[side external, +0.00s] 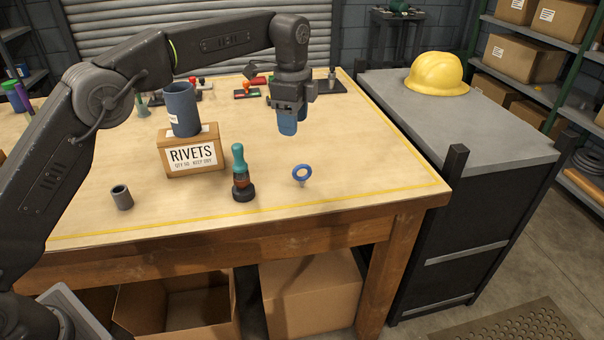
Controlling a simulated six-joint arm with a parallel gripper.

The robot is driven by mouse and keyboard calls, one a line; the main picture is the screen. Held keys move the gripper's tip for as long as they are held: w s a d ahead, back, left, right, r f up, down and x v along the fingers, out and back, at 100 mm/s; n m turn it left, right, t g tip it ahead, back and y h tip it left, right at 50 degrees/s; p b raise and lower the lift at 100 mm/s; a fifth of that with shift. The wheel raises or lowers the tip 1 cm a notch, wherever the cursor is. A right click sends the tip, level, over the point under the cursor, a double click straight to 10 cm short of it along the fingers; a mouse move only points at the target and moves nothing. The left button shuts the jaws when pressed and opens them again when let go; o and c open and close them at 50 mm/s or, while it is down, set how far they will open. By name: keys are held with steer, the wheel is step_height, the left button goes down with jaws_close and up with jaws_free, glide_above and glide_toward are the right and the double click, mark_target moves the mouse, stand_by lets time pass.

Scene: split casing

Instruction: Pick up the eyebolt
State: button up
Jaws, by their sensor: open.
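The eyebolt (301,175) has a blue ring and a short pale shank. It stands on the wooden table near the front edge, right of the teal-and-brown tool. My gripper (288,125) has blue fingertips and points down. It is above the table, higher in the picture than the eyebolt and apart from it. The fingers overlap in this view, so the gap between them is mostly hidden. Nothing shows in the jaws.
A teal-handled tool (240,175) stands left of the eyebolt. A RIVETS box (190,152) carries a blue-grey cup (182,108). A grey tube (122,197) stands at the left front. Small parts lie at the back. The table (370,185) is clear right of the eyebolt.

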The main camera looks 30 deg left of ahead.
mark_target(296, 169)
steer(key=f, duration=1.4)
steer(key=shift+w+f, duration=0.3)
steer(key=shift+f, duration=0.05)
jaws_close()
